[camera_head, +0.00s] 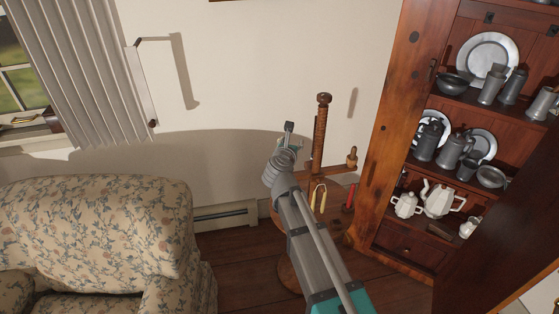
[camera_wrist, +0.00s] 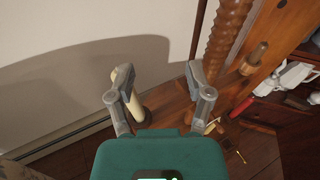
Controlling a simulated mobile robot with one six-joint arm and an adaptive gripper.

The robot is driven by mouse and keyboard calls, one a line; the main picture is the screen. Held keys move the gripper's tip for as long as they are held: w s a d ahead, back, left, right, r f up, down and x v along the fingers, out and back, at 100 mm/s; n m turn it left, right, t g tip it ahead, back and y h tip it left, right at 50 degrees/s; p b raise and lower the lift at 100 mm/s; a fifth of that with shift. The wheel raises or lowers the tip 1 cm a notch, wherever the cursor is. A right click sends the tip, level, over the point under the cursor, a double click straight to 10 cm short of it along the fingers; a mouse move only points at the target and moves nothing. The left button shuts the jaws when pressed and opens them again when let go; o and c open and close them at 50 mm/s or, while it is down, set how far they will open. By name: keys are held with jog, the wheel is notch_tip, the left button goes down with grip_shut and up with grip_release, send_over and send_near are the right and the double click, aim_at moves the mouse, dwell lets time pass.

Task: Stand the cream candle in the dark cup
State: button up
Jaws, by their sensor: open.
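My gripper (camera_wrist: 157,76) is open, with its two grey fingers spread wide and bare space between them. The cream candle (camera_wrist: 134,106) shows in the wrist view beside and partly behind the left finger, roughly upright with a slight lean in the picture. Its lower end meets a small dark round thing (camera_wrist: 143,119), which looks like the dark cup; how deep the candle sits in it is hidden. I cannot tell whether the left finger touches the candle. In the head view my gripper (camera_head: 288,138) is over the left side of the wooden stand, and I cannot make out candle or cup.
A threaded wooden post (camera_head: 319,135) rises from the stand, right of my gripper. Yellowish candles (camera_head: 317,198) and a red one (camera_head: 350,196) show at the stand's front. A cupboard (camera_head: 392,135) with pewter stands right, a floral armchair (camera_head: 100,230) left. Bare wall lies behind.

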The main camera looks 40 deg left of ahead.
jog(key=d+f+m+h+b, duration=0.1)
jog(key=d+f+b, duration=0.3)
jog(key=d, duration=0.4)
jog(key=s+d+f+m+t+h+b, duration=0.1)
jog(key=d+f+h+b, duration=0.1)
jog(key=d+f+b, duration=0.3)
jog(key=d+f+m+h+b, duration=0.1)
jog(key=d+f+b, duration=0.4)
jog(key=d, duration=0.7)
jog(key=shift+s+f+m+t+h, duration=0.2)
jog(key=shift+f+m+t+h, duration=0.2)
